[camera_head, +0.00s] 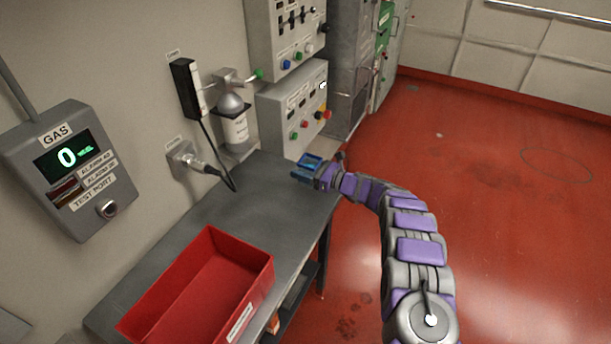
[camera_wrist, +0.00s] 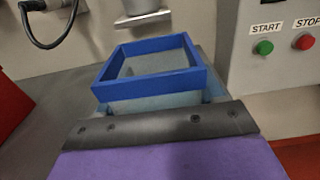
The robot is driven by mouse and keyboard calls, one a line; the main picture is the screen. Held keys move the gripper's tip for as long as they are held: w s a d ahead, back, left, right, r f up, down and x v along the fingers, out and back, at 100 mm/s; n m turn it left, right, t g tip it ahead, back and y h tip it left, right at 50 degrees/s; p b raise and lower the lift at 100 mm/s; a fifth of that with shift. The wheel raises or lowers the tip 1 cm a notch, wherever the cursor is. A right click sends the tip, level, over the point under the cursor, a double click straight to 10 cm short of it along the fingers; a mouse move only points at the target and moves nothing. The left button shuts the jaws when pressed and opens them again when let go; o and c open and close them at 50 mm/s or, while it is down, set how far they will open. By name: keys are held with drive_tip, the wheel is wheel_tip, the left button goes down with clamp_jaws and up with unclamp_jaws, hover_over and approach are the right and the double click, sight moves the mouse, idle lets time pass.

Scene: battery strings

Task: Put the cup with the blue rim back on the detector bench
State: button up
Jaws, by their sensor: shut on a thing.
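The cup with the blue rim (camera_head: 311,160) is at the end of my arm in the head view, over the far end of the dark grey bench (camera_head: 225,217). In the wrist view its square blue rim (camera_wrist: 150,48) and pale grey inside show just beyond my gripper, and the rim faces up. My gripper (camera_head: 314,174) is shut on the cup. Its fingertips are largely hidden in both views. I cannot tell whether the cup's base touches the bench top.
A red open bin (camera_head: 262,268) stands on the near part of the bench. A gas detector (camera_head: 70,165) showing 0 hangs on the left wall. A bottle (camera_head: 234,128) sits in a wall holder. A control box (camera_head: 293,113) with buttons is close behind the cup. The bench middle is clear.

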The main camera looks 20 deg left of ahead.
drive_tip(key=shift+w+a+f, duration=0.25)
drive_tip(key=shift+w+a, duration=0.15)
drive_tip(key=shift+w+d+r, duration=0.15)
drive_tip(key=shift+w+d, duration=0.15)
wheel_tip(320, 180, down, 4)
drive_tip(key=shift+r+b, duration=0.15)
drive_tip(key=shift+b, duration=0.7)
drive_tip(key=shift+a+r, duration=0.1)
drive_tip(key=shift+a, duration=0.1)
drive_tip(key=o, duration=1.1)
drive_tip(key=shift+c, duration=0.2)
drive_tip(key=shift+o, duration=0.2)
drive_tip(key=shift+d, duration=0.2)
drive_tip(key=shift+d, duration=0.1)
